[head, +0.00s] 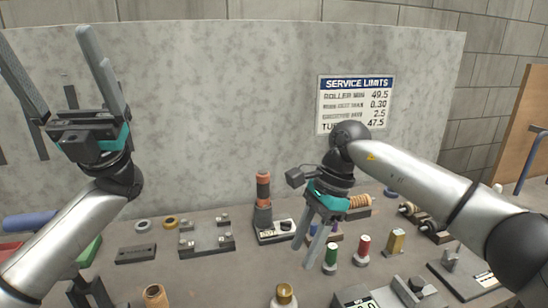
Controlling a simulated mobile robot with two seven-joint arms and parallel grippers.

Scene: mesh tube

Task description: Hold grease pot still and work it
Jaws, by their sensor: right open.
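I cannot tell for sure which item is the grease pot. A small round pot with a brass-coloured top (285,295) stands at the front middle of the bench, cut off by the lower edge. My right gripper (304,256) points down over the middle of the bench, above and behind that pot, with its fingers apart and nothing seen between them. My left gripper (42,36) is raised at the upper left, fingers pointing up and wide apart, empty and well away from the bench items.
Small green (331,256), red (363,248) and yellow (395,242) containers stand right of my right gripper. An orange-and-black column (263,190) stands behind it. A metal plate fixture (206,240) lies left of centre. A service limits sign (355,103) hangs on the back panel.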

